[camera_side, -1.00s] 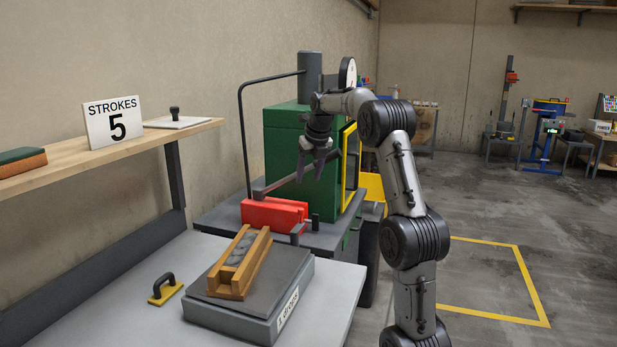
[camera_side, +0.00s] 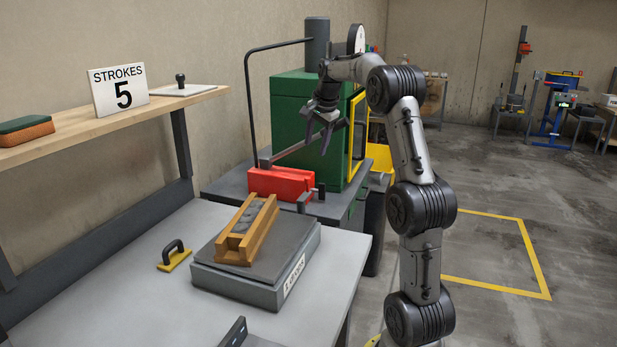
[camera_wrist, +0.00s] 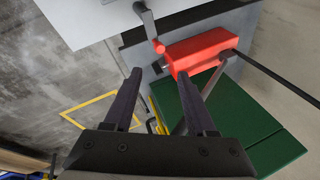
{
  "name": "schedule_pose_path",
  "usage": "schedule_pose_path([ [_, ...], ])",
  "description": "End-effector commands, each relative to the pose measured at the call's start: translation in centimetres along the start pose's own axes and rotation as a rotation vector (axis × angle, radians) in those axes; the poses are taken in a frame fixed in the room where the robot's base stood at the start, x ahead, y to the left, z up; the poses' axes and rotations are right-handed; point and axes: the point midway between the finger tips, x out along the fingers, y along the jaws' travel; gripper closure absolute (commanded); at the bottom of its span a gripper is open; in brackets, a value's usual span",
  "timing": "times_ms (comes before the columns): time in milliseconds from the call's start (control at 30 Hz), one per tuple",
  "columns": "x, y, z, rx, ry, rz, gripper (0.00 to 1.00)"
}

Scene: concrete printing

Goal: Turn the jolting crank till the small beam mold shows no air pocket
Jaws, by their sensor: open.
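The small beam mold (camera_side: 262,246) is a wooden trough on the dark top of the jolting table (camera_side: 212,262). Grey lumpy concrete (camera_side: 253,217) fills much of it; air pockets are too small to tell. The jolting crank (camera_side: 305,201) appears as a small grey arm with a dark handle at the table's back right corner. In the wrist view the crank (camera_wrist: 148,22) shows at the top, beyond my fingertips. My gripper (camera_side: 322,140) is open and empty, up in the air behind and above the crank, in front of the green machine. It also shows in the wrist view (camera_wrist: 174,88).
A red block (camera_side: 280,182) with a long lever stands close behind the crank, below my gripper. The green machine (camera_side: 295,115) has a yellow-framed door. A yellow float (camera_side: 174,258) lies left of the jolting table. A sign reading STROKES 5 (camera_side: 119,89) stands on the shelf.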

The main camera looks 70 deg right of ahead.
Motion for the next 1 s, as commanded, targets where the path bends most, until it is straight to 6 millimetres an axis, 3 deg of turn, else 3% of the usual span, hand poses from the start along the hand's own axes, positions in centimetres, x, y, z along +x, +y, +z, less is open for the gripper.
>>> schedule_pose_path([
  [300, 0.0, 0.0, 0.0, -0.729, 0.001, 0.0, 0.44],
  [500, 0.0, 0.0, 0.0, -1.037, 0.001, 0.001, 0.44],
  [767, 0.8, 0.0, 0.1, -1.136, -0.002, 0.002, 0.44],
  [1000, 4.8, 0.1, 0.1, -1.133, -0.004, 0.003, 0.44],
])
